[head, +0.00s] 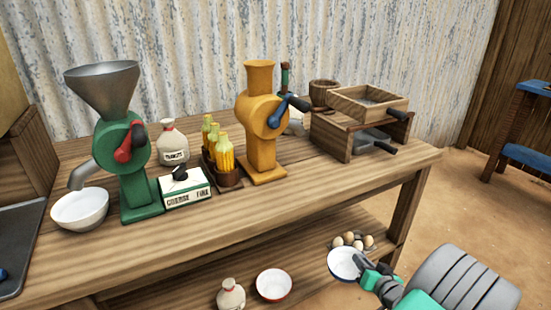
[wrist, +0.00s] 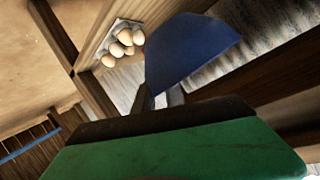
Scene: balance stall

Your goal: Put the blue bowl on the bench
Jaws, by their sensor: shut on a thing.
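The blue bowl (head: 345,264) shows a white inside and a dark blue rim in the head view. In the wrist view its blue outside (wrist: 190,48) fills the upper middle. My gripper (head: 366,276) is shut on the bowl's right edge; its fingers (wrist: 160,98) also show in the wrist view. The bowl is held below the level of the bench top, near the right end of the lower shelf. The wooden bench (head: 300,197) stands above and behind it. Bare bench top shows along the front edge.
Eggs (head: 352,240), a red-rimmed bowl (head: 273,284) and a sack (head: 231,294) are low down.

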